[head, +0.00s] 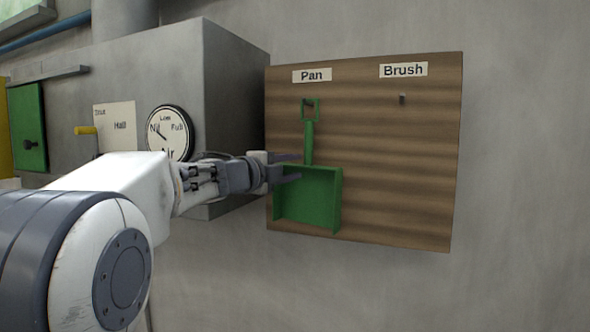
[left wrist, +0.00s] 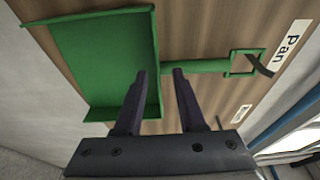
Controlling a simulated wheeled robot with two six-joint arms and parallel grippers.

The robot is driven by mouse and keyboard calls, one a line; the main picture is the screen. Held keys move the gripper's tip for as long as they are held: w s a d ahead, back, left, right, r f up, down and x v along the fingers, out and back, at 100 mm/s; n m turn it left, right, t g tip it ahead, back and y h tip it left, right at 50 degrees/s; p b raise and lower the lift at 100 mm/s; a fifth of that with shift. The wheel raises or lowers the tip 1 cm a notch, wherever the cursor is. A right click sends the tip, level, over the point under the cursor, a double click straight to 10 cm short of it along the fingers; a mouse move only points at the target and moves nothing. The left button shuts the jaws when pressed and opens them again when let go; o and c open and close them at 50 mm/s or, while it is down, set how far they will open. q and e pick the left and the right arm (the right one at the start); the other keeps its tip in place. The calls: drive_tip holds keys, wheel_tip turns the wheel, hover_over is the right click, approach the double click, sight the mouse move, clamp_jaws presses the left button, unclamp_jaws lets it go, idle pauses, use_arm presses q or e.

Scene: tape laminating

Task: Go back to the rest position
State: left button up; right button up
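My left gripper (head: 288,168) is in front of the wooden board, beside the handle of a green dustpan (head: 307,197). The pan hangs upright under the "Pan" label, its handle loop around a hook (head: 309,102). In the left wrist view the two fingers (left wrist: 157,80) are spread apart and point toward the handle (left wrist: 195,67) where it meets the pan (left wrist: 100,60). My right gripper is not in view.
The wooden board (head: 400,180) is on the wall. Its "Brush" label (head: 403,69) has an empty hook (head: 402,98) below it. A grey box (head: 235,90) with a round gauge (head: 168,132) juts out left of the board. Right of the board is bare wall.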

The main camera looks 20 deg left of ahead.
use_arm(q)
drive_tip(key=b+v, duration=0.2)
drive_tip(key=v, duration=0.7)
drive_tip(key=w+d+f+n+g+y, duration=0.2)
drive_tip(key=d+f+n+y, duration=0.2)
drive_tip(key=d+f+n, duration=0.85)
drive_tip(key=s+d+f+g, duration=0.1)
drive_tip(key=s+f+g, duration=0.15)
drive_tip(key=f, duration=0.35)
drive_tip(key=s+d+f+g, duration=0.2)
drive_tip(key=s+f, duration=0.1)
drive_tip(key=f, duration=0.3)
drive_tip(key=s+d+f+g, duration=0.2)
drive_tip(key=s+f, duration=0.3)
drive_tip(key=s, duration=0.4)
drive_tip(key=s+d+f+n+g, duration=0.1)
drive_tip(key=s+d+f+g, duration=0.1)
drive_tip(key=s+f+g, duration=0.3)
drive_tip(key=s+d+f+g, duration=0.2)
drive_tip(key=s+f, duration=0.4)
drive_tip(key=s, duration=0.7)
drive_tip(key=shift+f+n+g, duration=0.2)
drive_tip(key=shift+n+g, duration=0.15)
drive_tip(key=shift+g, duration=0.5)
drive_tip(key=shift+d, duration=0.15)
